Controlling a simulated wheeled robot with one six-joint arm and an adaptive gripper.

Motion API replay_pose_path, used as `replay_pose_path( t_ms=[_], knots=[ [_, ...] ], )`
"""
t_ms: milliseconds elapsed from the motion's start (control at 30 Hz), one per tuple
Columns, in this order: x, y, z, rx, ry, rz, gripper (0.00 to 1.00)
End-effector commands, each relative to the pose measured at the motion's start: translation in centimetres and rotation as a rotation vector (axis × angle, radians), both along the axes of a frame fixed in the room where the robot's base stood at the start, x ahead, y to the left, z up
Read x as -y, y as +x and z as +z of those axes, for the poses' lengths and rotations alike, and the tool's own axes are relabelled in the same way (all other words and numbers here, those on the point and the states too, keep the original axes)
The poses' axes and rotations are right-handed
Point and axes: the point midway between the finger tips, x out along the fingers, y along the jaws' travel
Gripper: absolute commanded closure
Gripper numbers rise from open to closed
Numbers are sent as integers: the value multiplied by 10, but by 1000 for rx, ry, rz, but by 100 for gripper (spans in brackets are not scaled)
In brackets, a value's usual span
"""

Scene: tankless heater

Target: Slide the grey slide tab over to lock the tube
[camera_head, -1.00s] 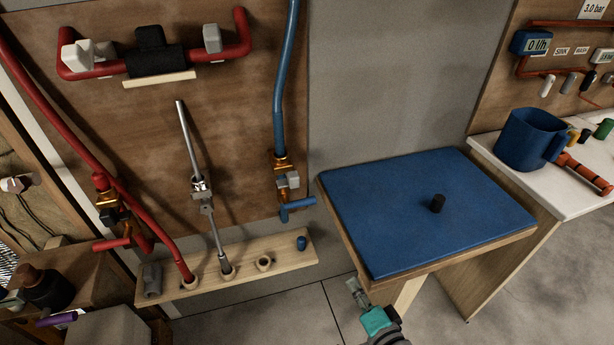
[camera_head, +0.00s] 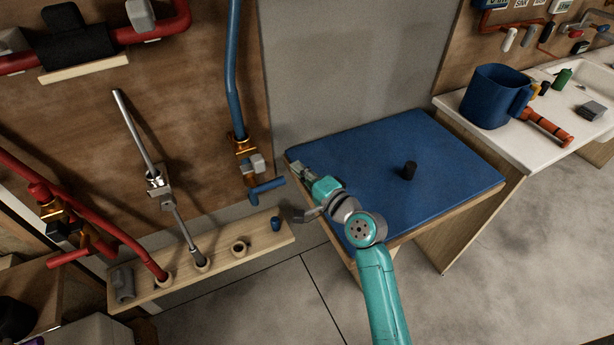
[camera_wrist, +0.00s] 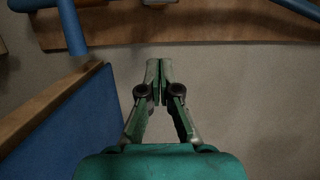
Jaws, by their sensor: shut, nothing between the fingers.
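A silver tube (camera_head: 134,133) slants down the wooden panel, with a grey slide piece (camera_head: 158,183) around its middle. Its lower end stands at a hole in the wooden holder strip. A light grey tab (camera_head: 253,164) sits beside the brass fitting under the blue tube (camera_head: 233,70). Another grey tab (camera_head: 141,15) is on the red pipe at the top. I cannot tell which is the slide tab meant. My gripper (camera_head: 298,168) is shut and empty by the left edge of the blue-topped table, right of the blue tube's fitting. The wrist view shows its fingertips (camera_wrist: 154,68) together, touching nothing.
A blue valve handle (camera_head: 267,190) juts out nearby. The wooden holder strip (camera_head: 220,261) runs below. A blue jug (camera_head: 490,97) stands on the white counter.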

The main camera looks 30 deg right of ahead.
Motion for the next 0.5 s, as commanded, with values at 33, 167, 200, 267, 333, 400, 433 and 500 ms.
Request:
replay_pose_path(
  t_ms=[33, 167, 200, 267, 333, 400, 433, 500],
  knots=[
    [-3, 11, 1, 1, -2, 2, 100],
    [-9, 34, 1, 1, -1, 2, 100],
    [-11, 41, 1, 1, -2, 1, 100],
    [-18, 44, 0, -1, -1, 3, 100],
    [-29, 43, -1, 0, -2, 3, 100],
    [-37, 43, 0, 0, -1, 2, 100],
    [-40, 43, 0, 0, -2, 2, 100],
    [-45, 43, 0, -1, -1, 1, 100]
  ],
)
